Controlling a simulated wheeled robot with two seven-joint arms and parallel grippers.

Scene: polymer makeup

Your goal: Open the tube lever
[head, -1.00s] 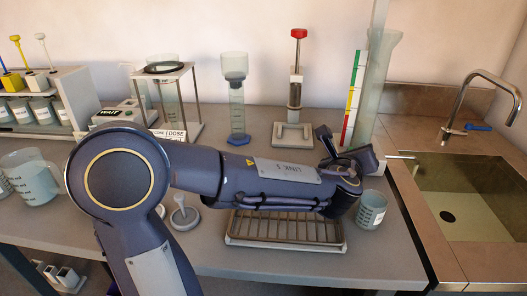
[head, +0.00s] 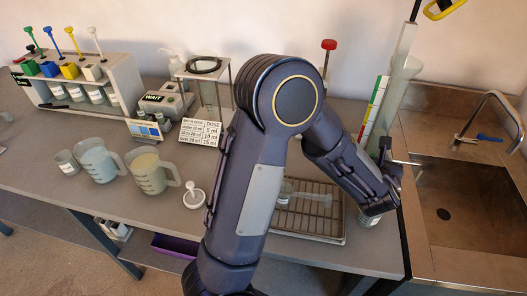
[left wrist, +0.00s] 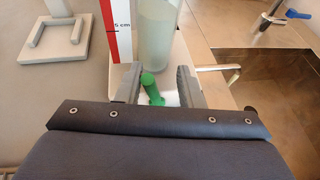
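A green lever (left wrist: 151,88) sits low at the tube's front. My left gripper (left wrist: 158,84) is open, with one finger on each side of the lever and a gap visible on both sides. In the head view my left gripper (head: 388,160) is at the tube's foot, and my wrist hides the lever. My right gripper is not in view.
A small beaker (head: 369,218) stands just below my left wrist. A wire rack (head: 318,228) holding a clear cylinder lies left of it. The sink (head: 450,200) and its tap (head: 495,100) are at the right. Jugs (head: 150,172) stand on the left bench.

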